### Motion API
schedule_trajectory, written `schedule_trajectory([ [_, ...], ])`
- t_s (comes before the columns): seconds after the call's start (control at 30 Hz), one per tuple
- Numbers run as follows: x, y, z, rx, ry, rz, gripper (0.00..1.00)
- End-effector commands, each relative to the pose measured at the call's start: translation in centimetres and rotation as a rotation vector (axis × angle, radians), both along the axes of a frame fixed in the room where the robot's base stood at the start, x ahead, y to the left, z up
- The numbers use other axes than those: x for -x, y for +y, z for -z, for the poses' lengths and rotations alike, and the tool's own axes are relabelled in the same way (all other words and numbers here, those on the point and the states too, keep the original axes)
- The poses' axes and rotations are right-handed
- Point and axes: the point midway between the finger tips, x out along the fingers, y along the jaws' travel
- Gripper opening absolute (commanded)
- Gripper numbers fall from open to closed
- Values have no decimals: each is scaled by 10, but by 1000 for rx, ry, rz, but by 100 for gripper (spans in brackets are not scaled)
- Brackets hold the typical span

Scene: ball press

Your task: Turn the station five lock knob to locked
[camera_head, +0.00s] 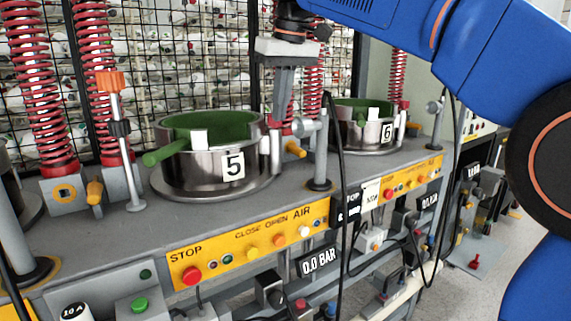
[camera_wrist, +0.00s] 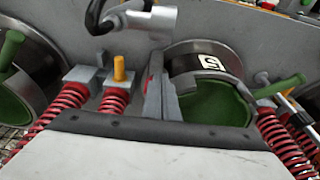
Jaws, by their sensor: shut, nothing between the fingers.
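The station five press pot (camera_head: 207,172) is a steel cylinder with a "5" label and a green interior; it also shows upside down in the wrist view (camera_wrist: 200,60). An orange knob (camera_head: 295,149) sits just right of it, partly behind my gripper; the same knob shows in the wrist view (camera_wrist: 119,68). Another orange knob (camera_head: 95,190) is on the spring block left of the pot. No lock marking is readable on either. My gripper (camera_head: 274,125) points down at the pot's right rim, fingers together and empty. In the wrist view, the fingers (camera_wrist: 156,90) are apart from the knob.
A grey post (camera_head: 321,155) with a hanging black cable stands right of my gripper. Red springs (camera_head: 40,90) rise at the left. Station six's pot (camera_head: 362,130) is behind right. A yellow button panel (camera_head: 245,245) runs along the front edge. A wire mesh fence is behind.

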Motion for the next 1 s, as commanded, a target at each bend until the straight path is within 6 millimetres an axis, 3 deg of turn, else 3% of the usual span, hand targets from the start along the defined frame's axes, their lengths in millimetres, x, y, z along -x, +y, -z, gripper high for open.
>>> schedule_trajectory([
  [1.0,9,3,0,-1,-1,0,0],
])
